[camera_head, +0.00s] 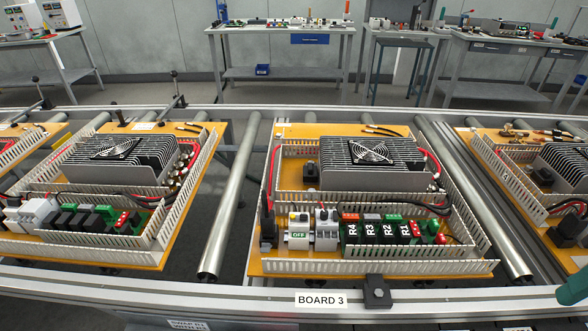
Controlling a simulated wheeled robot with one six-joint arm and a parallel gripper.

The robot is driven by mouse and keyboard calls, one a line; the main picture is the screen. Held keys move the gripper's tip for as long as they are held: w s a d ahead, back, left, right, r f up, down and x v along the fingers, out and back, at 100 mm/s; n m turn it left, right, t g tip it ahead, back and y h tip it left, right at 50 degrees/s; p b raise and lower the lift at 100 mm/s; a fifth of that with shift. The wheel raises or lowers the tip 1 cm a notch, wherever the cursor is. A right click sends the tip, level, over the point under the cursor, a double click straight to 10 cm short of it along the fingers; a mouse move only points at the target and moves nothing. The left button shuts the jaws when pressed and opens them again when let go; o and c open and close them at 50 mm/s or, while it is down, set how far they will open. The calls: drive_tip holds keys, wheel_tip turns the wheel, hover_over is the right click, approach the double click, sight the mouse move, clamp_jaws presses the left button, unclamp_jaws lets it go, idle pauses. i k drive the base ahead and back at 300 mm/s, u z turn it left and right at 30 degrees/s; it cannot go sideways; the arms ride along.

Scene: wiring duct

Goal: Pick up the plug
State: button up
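The board labelled BOARD 3 (458,266) is an orange panel in the middle of the view, edged with slotted grey wiring duct (380,267). A black plug-like part (267,228) with a red cable (272,168) stands upright at its left edge. It looks like the plug, but I cannot be sure. A separate small black block (310,174) sits inside the duct frame, left of the finned heat sink with a fan (372,154). My gripper is not in view.
Similar boards lie to the left (150,258) and right (487,146) on a roller conveyor with a metal roller (232,205). A black clamp (376,290) sits on the front rail. A teal piece (574,290) at the right edge is cut off and unclear. Workbenches (280,29) stand behind.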

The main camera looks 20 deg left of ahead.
sight(268, 225)
drive_tip(key=u, duration=1.2)
drive_tip(key=k, duration=1.3)
drive_tip(key=u, duration=0.65)
drive_tip(key=i, duration=1.25)
drive_tip(key=z, duration=0.7)
drive_tip(key=i, duration=0.35)
drive_tip(key=z, duration=0.25)
